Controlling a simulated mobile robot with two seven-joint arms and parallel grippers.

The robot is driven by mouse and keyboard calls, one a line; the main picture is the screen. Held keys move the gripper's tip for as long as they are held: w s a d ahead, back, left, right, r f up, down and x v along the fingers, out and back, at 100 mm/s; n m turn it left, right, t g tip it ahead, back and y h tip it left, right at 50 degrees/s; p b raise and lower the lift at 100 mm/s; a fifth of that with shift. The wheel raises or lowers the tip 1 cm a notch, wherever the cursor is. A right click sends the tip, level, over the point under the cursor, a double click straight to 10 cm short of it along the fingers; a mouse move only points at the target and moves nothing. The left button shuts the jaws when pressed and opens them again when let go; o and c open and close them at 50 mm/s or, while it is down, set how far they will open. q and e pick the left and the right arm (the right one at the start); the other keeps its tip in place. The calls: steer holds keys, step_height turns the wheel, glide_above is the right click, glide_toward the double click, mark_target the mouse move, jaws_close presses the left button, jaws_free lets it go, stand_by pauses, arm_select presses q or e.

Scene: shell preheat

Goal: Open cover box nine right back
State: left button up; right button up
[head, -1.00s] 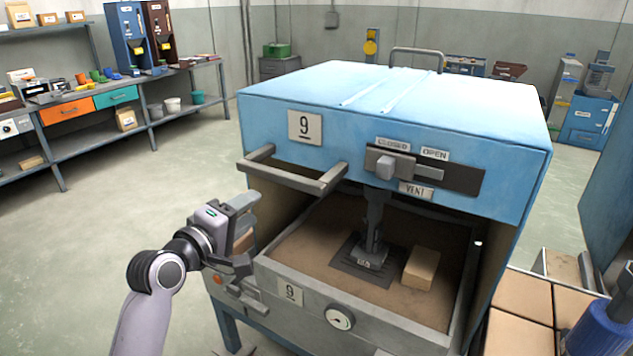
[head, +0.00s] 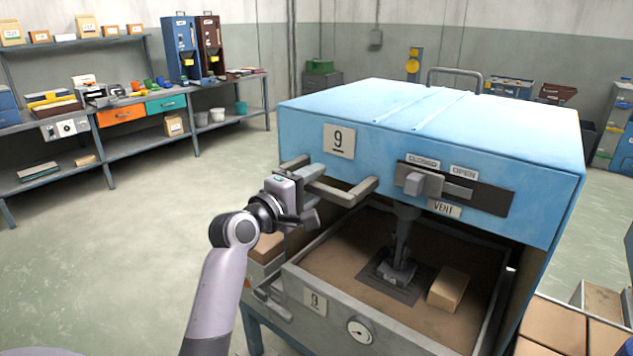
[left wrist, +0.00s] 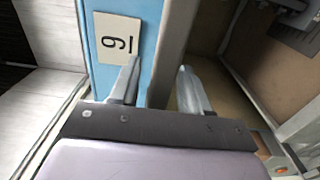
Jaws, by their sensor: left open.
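Box nine has a blue cover (head: 535,125) with a plate marked 9 (head: 339,141). A grey bar handle (head: 352,190) juts from the cover's lower front edge. My left gripper (head: 311,194) is open at the left end of this handle. In the left wrist view my left gripper (left wrist: 158,82) has the grey bar (left wrist: 174,40) between its spread fingers; I cannot tell whether they touch it. The vent slider (head: 423,184) on the cover's front is at the CLOSED side. A second grey handle (head: 455,71) stands at the cover's back. My right gripper is not in view.
Tan blocks (head: 555,325) lie at the lower right. A workbench (head: 135,148) stands at the far left. The floor between is clear.

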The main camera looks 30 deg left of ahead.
arm_select(q)
steer(key=shift+w, duration=0.5)
jaws_close()
